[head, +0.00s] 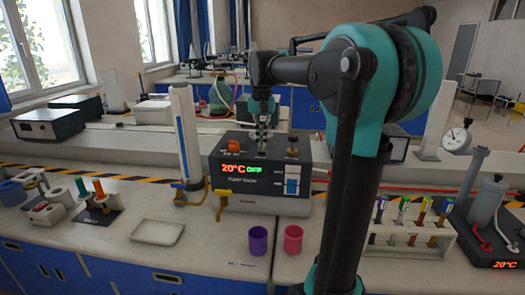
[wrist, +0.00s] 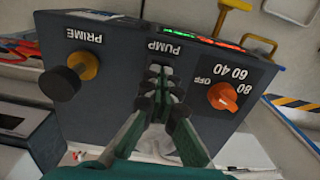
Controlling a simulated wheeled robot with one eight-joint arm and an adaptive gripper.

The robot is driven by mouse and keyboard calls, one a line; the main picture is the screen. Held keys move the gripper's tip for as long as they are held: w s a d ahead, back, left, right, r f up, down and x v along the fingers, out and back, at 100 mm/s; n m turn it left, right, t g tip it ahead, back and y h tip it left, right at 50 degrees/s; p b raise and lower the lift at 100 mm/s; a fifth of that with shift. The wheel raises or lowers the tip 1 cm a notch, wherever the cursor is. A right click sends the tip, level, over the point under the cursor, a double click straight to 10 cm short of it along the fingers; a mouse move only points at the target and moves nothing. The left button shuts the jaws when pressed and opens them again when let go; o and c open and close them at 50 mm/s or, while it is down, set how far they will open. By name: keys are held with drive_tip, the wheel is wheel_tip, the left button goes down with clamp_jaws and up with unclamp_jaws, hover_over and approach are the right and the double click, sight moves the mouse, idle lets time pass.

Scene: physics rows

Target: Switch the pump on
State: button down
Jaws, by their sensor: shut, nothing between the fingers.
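The dark pump unit (head: 225,180) stands on the bench in the middle of the head view. Its display (head: 242,169) reads 20°C in red and OFF in green. In the wrist view, the unit's top panel (wrist: 120,75) carries the label PUMP (wrist: 164,47). My gripper (wrist: 160,72) is shut, with its fingertips just beside that label. The pump switch itself is hidden behind the fingertips, and I cannot tell whether they touch it. In the head view, my gripper (head: 262,150) points down at the middle of the unit's top.
An orange knob (wrist: 222,97) marked OFF, 40, 60, 80 and a black PRIME knob (wrist: 60,83) flank the fingers. Purple (head: 258,241) and pink (head: 293,239) cups and a white tray (head: 157,232) stand in front.

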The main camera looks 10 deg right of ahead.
sight(262, 152)
drive_tip(key=shift+f, duration=1.05)
idle(0.4)
drive_tip(key=shift+r, duration=3.55)
drive_tip(key=shift+s, duration=0.1)
